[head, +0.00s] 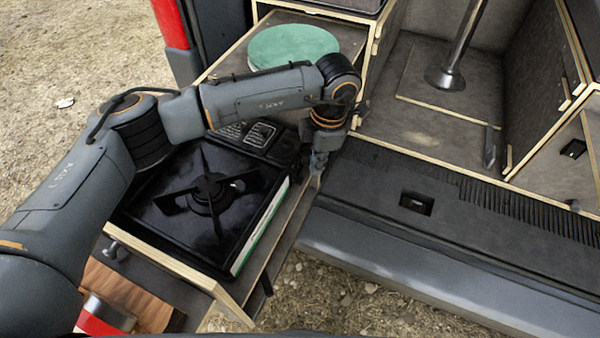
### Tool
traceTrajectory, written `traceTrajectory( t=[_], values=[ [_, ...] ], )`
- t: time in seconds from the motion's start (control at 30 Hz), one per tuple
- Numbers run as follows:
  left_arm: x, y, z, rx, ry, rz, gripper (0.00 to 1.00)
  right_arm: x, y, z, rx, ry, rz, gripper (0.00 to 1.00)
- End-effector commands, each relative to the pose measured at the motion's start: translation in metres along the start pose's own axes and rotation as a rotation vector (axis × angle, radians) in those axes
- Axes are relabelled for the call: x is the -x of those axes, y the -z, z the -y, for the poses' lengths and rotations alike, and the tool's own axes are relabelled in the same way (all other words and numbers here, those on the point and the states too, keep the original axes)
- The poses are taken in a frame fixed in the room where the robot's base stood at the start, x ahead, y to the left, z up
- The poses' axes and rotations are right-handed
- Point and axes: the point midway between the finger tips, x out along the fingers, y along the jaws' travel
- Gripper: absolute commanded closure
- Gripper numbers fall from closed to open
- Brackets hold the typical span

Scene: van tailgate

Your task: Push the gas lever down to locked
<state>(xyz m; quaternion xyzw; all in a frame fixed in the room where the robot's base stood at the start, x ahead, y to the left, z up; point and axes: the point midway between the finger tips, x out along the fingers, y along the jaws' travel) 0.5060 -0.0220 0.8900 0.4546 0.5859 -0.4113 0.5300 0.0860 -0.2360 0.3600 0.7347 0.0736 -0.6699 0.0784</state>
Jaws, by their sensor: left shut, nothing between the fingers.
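The black gas stove (165,215) sits on a pull-out wooden tray, with its burner and pan support (210,194) facing up. Its control and cartridge section (262,137), with printed labels, is at the far right side, partly covered by my left arm. I cannot make out the gas lever; it may be hidden by my arm or gripper. My left gripper (316,180) points down just right of the stove's far right corner. It is shut and holds nothing. I cannot tell whether it touches the stove. My right gripper is not in view.
A green round item (293,46) lies on a shelf behind my arm. The van's sill (450,210) runs along the right. A metal post (460,45) stands inside.

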Motion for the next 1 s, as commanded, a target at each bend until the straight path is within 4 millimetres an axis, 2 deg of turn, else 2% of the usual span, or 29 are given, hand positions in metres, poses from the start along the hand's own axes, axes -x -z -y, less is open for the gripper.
traceTrajectory(
  t=[0.17, 0.6, 0.8, 1.0],
  values=[
    [0.013, -0.001, -0.001, 0.0, -0.002, 0.002, 1.0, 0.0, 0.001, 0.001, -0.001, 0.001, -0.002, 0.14],
    [0.1, -0.002, -0.001, -0.001, -0.003, 0.0, 1.0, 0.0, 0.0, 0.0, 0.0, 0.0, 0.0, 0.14],
    [0.118, -0.002, -0.001, 0.0, 0.0, -0.001, 1.0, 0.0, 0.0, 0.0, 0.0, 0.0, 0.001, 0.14],
    [0.12, -0.001, 0.0, 0.0, 0.001, -0.002, 1.0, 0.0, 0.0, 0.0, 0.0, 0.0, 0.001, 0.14]
  ],
)
